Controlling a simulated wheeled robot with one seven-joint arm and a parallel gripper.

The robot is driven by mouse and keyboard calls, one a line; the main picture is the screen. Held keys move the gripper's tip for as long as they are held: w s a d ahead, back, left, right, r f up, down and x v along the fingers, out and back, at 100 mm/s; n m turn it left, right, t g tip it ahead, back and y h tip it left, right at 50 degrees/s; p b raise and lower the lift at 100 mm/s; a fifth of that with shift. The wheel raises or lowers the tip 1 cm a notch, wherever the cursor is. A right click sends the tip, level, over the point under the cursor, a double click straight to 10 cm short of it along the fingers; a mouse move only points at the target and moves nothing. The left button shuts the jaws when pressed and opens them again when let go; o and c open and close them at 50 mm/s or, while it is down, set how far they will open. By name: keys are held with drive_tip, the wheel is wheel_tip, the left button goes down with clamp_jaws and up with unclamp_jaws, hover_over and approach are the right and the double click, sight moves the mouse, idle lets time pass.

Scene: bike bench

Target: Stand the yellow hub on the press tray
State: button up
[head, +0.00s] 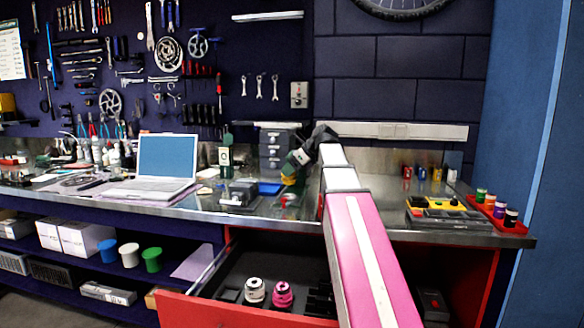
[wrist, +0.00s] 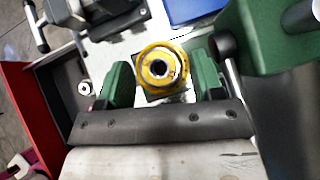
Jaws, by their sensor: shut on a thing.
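The yellow hub (wrist: 162,70) shows end-on in the wrist view, its round bore facing the camera. My gripper (wrist: 160,82) is shut on it, with a green finger on each side. In the head view the hub (head: 289,180) is a small yellow patch below my gripper (head: 296,165), above the back half of the bench. A dark square surface (wrist: 149,99) shows partly under the hub; I cannot tell if it is the press tray or whether the hub touches it. A large green body (wrist: 262,45) with a dark round bar stands close on the right in the wrist view.
An open red drawer (head: 235,314) below the bench holds a white hub (head: 255,290) and a pink hub (head: 281,294). A laptop (head: 163,165) stands left on the bench. A blue item (wrist: 195,10) lies near the gripper. A red tray (head: 508,228) of coloured pieces is far right.

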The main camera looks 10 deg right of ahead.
sight(292, 184)
drive_tip(key=shift+f, duration=2.4)
drive_tip(key=shift+f, duration=0.5)
drive_tip(key=o, duration=0.7)
drive_tip(key=shift+v, duration=5.5)
